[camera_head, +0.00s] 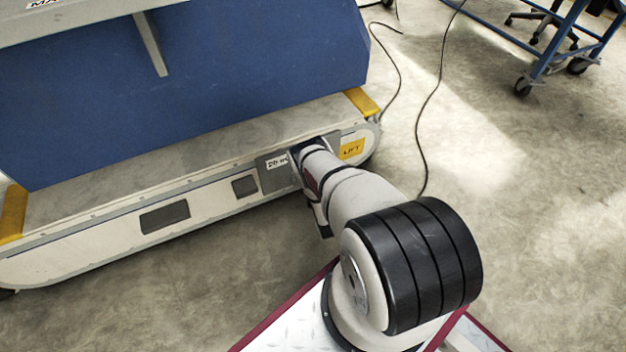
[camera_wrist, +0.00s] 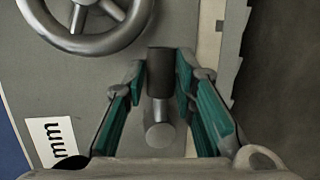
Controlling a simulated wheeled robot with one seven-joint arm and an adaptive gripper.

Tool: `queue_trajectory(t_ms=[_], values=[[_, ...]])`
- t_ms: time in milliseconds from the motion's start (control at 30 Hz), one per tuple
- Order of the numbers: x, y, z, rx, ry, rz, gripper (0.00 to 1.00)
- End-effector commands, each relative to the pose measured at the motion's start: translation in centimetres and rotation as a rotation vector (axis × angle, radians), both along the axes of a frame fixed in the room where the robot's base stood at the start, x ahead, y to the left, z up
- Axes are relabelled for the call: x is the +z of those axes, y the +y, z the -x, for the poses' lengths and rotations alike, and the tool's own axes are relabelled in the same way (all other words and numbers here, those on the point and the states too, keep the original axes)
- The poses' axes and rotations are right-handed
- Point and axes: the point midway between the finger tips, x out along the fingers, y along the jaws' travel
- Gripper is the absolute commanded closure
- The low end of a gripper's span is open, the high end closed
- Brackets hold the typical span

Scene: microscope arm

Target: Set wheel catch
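In the wrist view, a grey metal handwheel (camera_wrist: 88,22) shows at the top left, cut off by the picture edge. Right of and below it, a short catch with a dark block and a grey round-ended pin (camera_wrist: 158,128) sticks out from the grey panel. My gripper (camera_wrist: 160,68) has its teal-padded fingers on either side of the catch. The fingers are apart, with small gaps to the dark block, and the pin lies between them. In the head view, my arm reaches to the machine base's side and hides the wheel, the catch and the fingertips.
The long machine base (camera_head: 90,242) carries a yellow label (camera_head: 352,149). Cables (camera_head: 424,130) lie on the floor; a blue cart (camera_head: 548,60) stands behind.

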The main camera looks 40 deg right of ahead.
Motion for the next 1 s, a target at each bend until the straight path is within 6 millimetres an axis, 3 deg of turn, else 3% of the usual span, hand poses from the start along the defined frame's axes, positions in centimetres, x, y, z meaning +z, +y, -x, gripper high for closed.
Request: queue_trajectory(t_ms=[467,1000], values=[[0.0,0.3,0.5,0.001,0.002,-0.002,0.58],[1.8,5.0,8.7,0.001,0.003,-0.002,0.58]])
